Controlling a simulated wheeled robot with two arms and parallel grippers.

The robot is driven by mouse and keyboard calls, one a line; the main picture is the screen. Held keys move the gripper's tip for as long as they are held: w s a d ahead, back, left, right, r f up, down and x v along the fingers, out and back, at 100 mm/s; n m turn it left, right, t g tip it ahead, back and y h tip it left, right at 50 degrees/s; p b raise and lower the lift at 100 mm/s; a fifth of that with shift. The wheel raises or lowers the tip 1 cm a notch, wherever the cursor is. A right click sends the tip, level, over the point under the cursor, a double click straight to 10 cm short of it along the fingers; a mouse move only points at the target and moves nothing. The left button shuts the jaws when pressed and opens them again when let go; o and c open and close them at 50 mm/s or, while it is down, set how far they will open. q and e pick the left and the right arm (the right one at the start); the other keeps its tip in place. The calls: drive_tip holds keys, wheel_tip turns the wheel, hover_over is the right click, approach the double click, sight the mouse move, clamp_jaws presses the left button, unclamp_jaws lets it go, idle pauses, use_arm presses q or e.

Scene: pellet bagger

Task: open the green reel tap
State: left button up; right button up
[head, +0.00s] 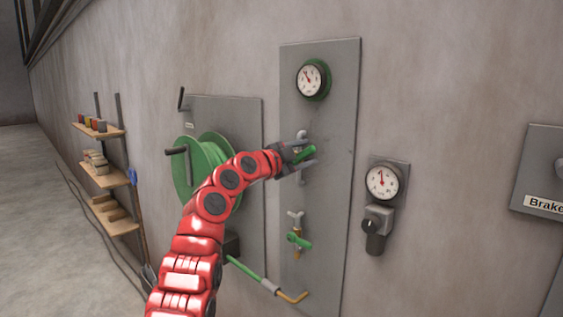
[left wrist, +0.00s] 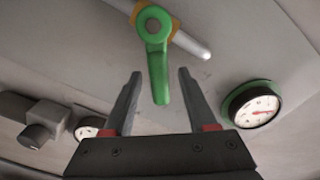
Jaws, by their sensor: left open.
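A green tap lever (left wrist: 155,60) on a brass body with a grey pipe shows in the left wrist view, its free end between the two fingers. In the head view this green lever (head: 306,152) sits at mid-height on the tall grey panel, partly hidden by my gripper. My left gripper (head: 303,149) is open, with one finger on either side of the lever; I cannot tell whether either touches it. A second green-handled tap (head: 299,241) is lower on the panel. The green hose reel (head: 188,167) is to the left, partly behind my arm. My right gripper is not in view.
A green-rimmed gauge (head: 313,79) is above the tap on the tall panel (head: 335,200). Another gauge (head: 381,181) with a black knob below is to the right. A green wand (head: 245,270) hangs low. Shelves (head: 110,180) stand at the left.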

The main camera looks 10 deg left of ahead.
use_arm(q)
drive_tip(key=shift+s+a+f, duration=0.15)
drive_tip(key=shift+s+a, duration=0.15)
drive_tip(key=shift+s, duration=0.05)
drive_tip(key=b+v, duration=0.5)
drive_tip(key=v, duration=1.1)
